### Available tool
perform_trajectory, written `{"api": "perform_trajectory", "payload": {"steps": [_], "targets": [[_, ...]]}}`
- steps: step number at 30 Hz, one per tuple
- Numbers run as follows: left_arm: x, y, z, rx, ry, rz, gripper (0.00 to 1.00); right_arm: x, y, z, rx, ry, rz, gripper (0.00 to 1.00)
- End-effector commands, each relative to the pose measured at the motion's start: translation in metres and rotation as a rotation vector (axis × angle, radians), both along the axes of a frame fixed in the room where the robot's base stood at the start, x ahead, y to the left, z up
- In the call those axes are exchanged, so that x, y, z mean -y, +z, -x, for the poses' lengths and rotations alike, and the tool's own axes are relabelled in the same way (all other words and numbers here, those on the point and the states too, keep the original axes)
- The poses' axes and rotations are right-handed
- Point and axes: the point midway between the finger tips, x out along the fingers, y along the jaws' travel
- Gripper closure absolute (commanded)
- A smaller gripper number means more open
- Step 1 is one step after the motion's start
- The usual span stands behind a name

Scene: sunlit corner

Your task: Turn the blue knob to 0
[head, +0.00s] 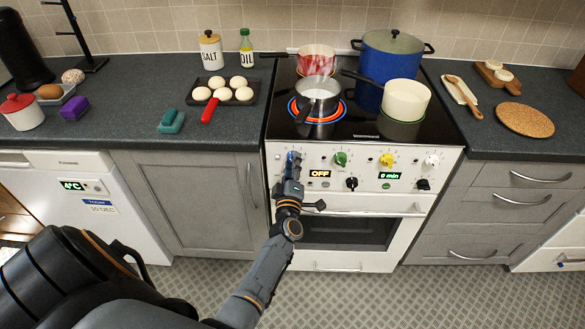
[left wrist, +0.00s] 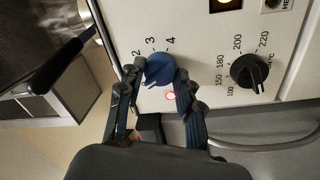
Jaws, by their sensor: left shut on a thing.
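The blue knob (left wrist: 160,68) is on the white front panel of the stove (head: 345,221). In the left wrist view the numbers 2, 3 and 4 show along its upper side; the 0 cannot be made out. A pale mark shows at the knob's lower edge. My left gripper (left wrist: 160,92) has a finger on either side of the knob and is shut on it. In the head view the left gripper (head: 292,163) covers most of the knob. My right gripper is not in view.
Green (head: 340,159), yellow (head: 386,160) and white (head: 431,161) knobs sit to the right on the panel. A small saucepan (head: 317,95) stands on a glowing burner. Below the panel runs the oven handle (head: 375,212).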

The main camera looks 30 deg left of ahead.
Motion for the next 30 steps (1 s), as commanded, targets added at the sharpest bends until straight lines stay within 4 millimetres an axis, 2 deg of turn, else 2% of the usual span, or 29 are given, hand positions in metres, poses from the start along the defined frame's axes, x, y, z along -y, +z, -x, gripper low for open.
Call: {"api": "perform_trajectory", "payload": {"steps": [12, 29, 30], "targets": [[-0.0001, -0.0009, -0.0002, 0.101, 0.000, 0.165, 0.96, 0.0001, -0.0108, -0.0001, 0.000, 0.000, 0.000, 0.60], [0.0001, -0.0005, -0.0002, 0.115, 0.000, 0.190, 0.96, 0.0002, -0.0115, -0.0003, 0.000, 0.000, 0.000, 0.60], [0.0001, -0.0005, -0.0002, 0.115, 0.000, 0.190, 0.59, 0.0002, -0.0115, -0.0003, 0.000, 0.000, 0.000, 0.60]]}}
